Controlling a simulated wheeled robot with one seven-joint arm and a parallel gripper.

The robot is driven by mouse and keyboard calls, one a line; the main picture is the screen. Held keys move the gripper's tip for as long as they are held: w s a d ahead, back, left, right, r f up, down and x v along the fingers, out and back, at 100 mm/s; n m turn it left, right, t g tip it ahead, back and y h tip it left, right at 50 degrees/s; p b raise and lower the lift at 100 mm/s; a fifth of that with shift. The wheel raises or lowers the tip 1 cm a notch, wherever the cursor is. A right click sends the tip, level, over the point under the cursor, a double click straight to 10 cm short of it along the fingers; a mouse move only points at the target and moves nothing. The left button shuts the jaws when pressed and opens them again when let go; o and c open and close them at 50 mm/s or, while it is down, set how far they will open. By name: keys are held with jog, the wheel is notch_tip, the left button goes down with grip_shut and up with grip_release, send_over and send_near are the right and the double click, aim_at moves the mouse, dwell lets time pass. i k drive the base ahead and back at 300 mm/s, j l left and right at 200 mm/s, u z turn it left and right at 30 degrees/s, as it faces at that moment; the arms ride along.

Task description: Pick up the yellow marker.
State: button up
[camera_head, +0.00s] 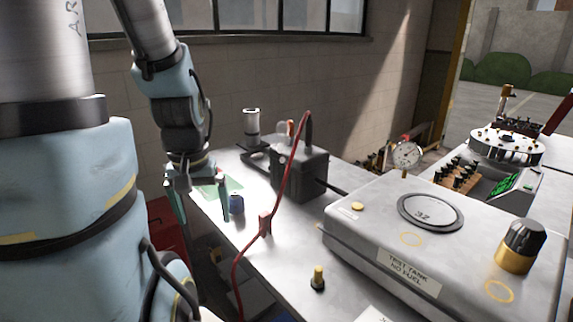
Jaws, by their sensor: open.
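A small upright piece with a yellow top and a dark base (318,277) stands on the grey bench (283,245) near its front edge. It looks like the yellow marker, but it is too small to be certain. My gripper (203,215) hangs pointing down at the bench's left end, well to the left of and behind that piece. Its two teal fingers are spread apart, with nothing seen between them. A small dark blue cylinder (237,204) is just right of the right finger; I cannot tell whether they touch.
A black box (300,173) with a red cable (287,187) stands at mid-bench. The cable drops over the front edge. A grey test tank (370,235) with a yellow-and-black knob (521,246) fills the right. A red box (166,232) is below, left of the bench.

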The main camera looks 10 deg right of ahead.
aim_at(317, 283)
jog(key=j+z, duration=0.2)
jog(key=j, duration=0.3)
jog(key=k+j+z, duration=0.2)
jog(key=j, duration=0.25)
jog(key=j+z, duration=0.2)
jog(key=j, duration=0.3)
